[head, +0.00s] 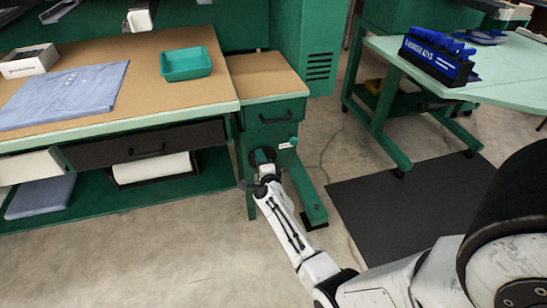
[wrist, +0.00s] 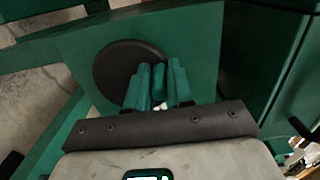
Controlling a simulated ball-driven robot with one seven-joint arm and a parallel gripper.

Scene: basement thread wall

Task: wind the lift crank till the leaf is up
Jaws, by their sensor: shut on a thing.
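The lift crank shows as a round black disc (wrist: 118,72) on the green cabinet side in the wrist view. Its green grip (wrist: 159,78) stands between my fingers. My gripper (wrist: 160,92) is shut on that grip, at the lower right part of the disc. In the head view my gripper (head: 265,164) reaches the green front below the small drawer and covers most of the crank. The leaf (head: 262,76), a small brown top with a pale green edge, is beside the main bench. I cannot tell exactly whether it is level with the bench top.
The bench (head: 150,50) holds a folded blue shirt (head: 68,92), a teal tray (head: 186,64) and a white box (head: 28,61). A green table (head: 510,75) with a blue rack (head: 436,60) stands right. A black mat (head: 405,215) lies on the open floor.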

